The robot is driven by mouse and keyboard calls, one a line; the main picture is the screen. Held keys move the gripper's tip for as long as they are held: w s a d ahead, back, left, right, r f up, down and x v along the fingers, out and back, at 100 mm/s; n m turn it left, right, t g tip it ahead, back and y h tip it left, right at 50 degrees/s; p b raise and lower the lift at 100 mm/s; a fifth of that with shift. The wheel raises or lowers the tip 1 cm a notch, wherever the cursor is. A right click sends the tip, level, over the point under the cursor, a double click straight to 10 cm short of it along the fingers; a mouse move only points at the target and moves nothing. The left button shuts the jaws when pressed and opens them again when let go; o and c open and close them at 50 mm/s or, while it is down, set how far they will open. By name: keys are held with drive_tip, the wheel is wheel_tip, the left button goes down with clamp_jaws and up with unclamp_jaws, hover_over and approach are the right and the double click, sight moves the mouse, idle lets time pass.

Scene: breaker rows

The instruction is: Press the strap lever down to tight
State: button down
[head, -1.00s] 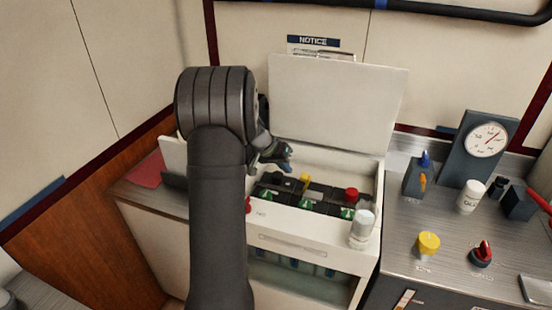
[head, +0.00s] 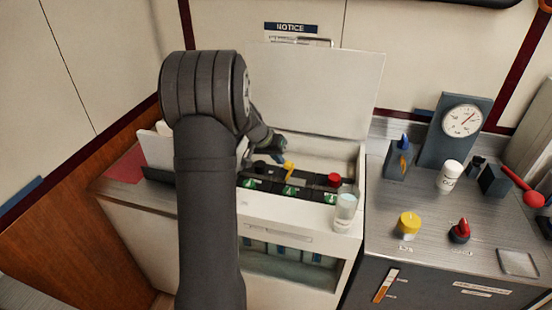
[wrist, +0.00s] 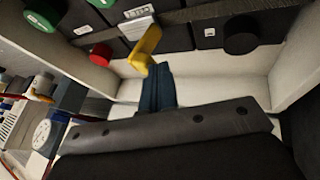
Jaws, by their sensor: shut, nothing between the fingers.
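The yellow strap lever (head: 289,170) stands out from a row of black batteries (head: 262,184) inside the open white box. It also shows in the wrist view (wrist: 146,48), slanting from the battery row toward my fingertips. My gripper (head: 280,155) is shut and empty, just beside and above the lever in the head view. In the wrist view its closed fingers (wrist: 155,72) end right by the lever's free end. I cannot tell whether they touch. My arm hides the left part of the box.
The box's white lid (head: 318,95) stands open behind. A red cap (head: 334,180) is on the battery row, and a clear jar (head: 345,212) stands at the box's front right corner. The right counter holds a gauge (head: 463,121), a yellow knob (head: 409,224) and a red knob (head: 460,231).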

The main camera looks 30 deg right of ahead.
drive_tip(key=shift+s+d+r+m+t+y, duration=0.15)
drive_tip(key=shift+s+d+t+y, duration=0.3)
drive_tip(key=shift+s+d, duration=0.05)
drive_tip(key=shift+s+d+r+m+t+y, duration=0.15)
drive_tip(key=shift+s+d+t+y, duration=0.3)
drive_tip(key=s+d+t+y, duration=0.1)
drive_tip(key=t+y, duration=0.1)
drive_tip(key=s+d+y, duration=0.1)
drive_tip(key=shift+s+d+f+m+t, duration=0.3)
drive_tip(key=shift+d+m+t, duration=0.05)
drive_tip(key=shift+m+t, duration=0.05)
drive_tip(key=shift+s+d+f+t+y, duration=0.6)
drive_tip(key=shift+s+d+t+y, duration=0.35)
drive_tip(key=shift+t, duration=0.25)
drive_tip(key=shift+s+d+f+m+t+y, duration=0.25)
drive_tip(key=shift+f+t+y, duration=0.15)
drive_tip(key=shift+t+y, duration=0.1)
drive_tip(key=shift+s+d+f+m+t+y, duration=0.25)
drive_tip(key=shift+f+t+y, duration=0.15)
drive_tip(key=shift+t+y, duration=0.1)
drive_tip(key=shift+s+d+f, duration=0.25)
drive_tip(key=shift+f, duration=0.2)
drive_tip(key=shift+s+f, duration=0.1)
